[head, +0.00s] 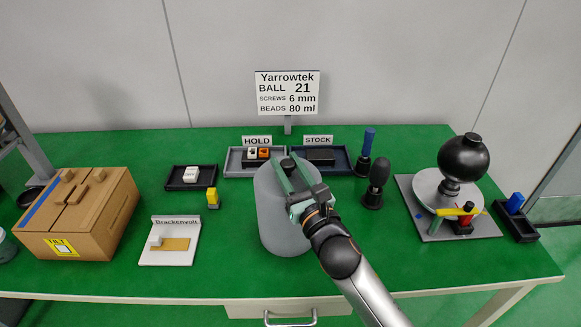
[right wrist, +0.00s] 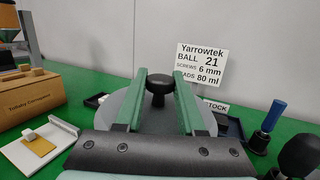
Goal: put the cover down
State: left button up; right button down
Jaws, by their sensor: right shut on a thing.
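The cover (head: 268,228) is a large grey round-sided shape at the middle front of the green table. Its black knob (right wrist: 157,86) stands between the two green fingers in the right wrist view. My right gripper (head: 289,172) is above the cover, shut on it at the knob. The arm hides part of the cover's right side. What is under the cover is hidden, and I cannot tell whether its bottom rim touches the table. My left gripper is not in view.
A cardboard box (head: 95,212) and a white plate with a label (head: 168,252) stand left. Trays marked HOLD (head: 236,162) and STOCK (head: 338,168) lie behind. Dark upright tools (head: 375,180) and a black ball on a stand (head: 463,158) are right.

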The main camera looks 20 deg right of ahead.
jog(key=shift+f, duration=0.1)
jog(key=c, duration=0.5)
grip_release()
jog(key=shift+r, duration=0.25)
jog(key=s, duration=0.4)
jog(key=s+d+f+b, duration=0.1)
jog(key=s, duration=0.3)
jog(key=s+f, duration=0.1)
jog(key=s, duration=0.3)
jog(key=shift+d+b, duration=0.2)
jog(key=shift+b, duration=0.2)
